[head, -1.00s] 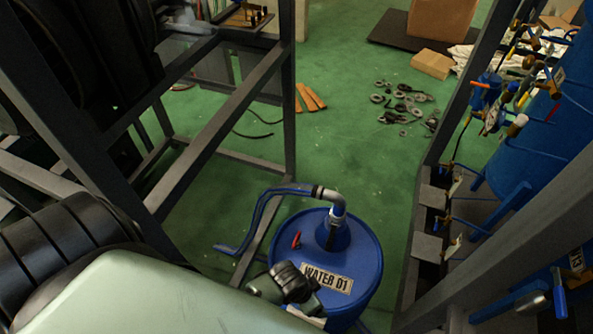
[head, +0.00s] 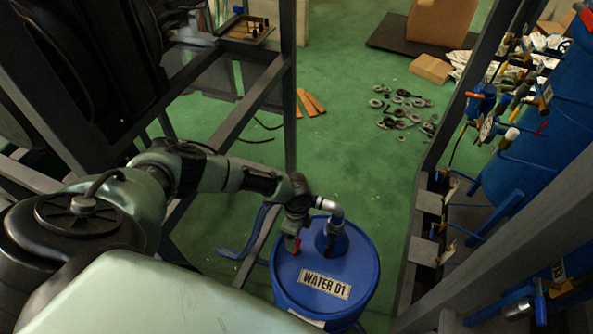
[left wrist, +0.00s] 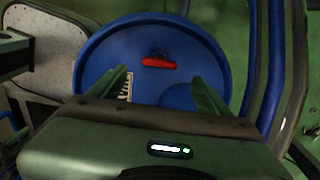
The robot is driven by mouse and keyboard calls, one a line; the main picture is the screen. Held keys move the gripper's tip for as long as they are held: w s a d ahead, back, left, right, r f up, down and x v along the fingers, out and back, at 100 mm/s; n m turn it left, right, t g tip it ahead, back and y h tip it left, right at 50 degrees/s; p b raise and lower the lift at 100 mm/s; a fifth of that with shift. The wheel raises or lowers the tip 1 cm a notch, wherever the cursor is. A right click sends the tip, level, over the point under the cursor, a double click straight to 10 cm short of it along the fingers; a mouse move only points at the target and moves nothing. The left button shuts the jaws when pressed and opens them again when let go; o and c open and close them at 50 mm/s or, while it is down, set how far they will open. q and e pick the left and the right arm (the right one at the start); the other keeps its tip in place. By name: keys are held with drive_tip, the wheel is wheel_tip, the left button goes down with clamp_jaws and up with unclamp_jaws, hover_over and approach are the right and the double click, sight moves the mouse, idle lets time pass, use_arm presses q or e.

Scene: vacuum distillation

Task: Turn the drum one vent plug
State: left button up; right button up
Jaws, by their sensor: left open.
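The blue drum (head: 327,270) labelled WATER 01 stands upright on the floor at the lower middle of the head view. Its red vent plug (head: 297,246) sits on the left part of the lid, partly hidden by my left gripper (head: 291,241). In the left wrist view the red plug (left wrist: 158,62) lies crosswise on the drum lid (left wrist: 110,58), ahead of and between the two fingertips. The left gripper (left wrist: 165,86) is open and empty, apart from the plug. My right gripper is not in view.
A dark metal frame (head: 290,110) stands behind on the left, and a rack with blue vessels (head: 540,170) on the right. Loose fittings (head: 403,108) lie on the green floor.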

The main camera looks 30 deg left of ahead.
sight(296, 245)
use_arm(q)
wheel_tip(296, 245, down, 8)
drive_tip(key=shift+r+b, duration=0.2)
drive_tip(key=shift+b, duration=0.4)
drive_tip(key=c, duration=1.4)
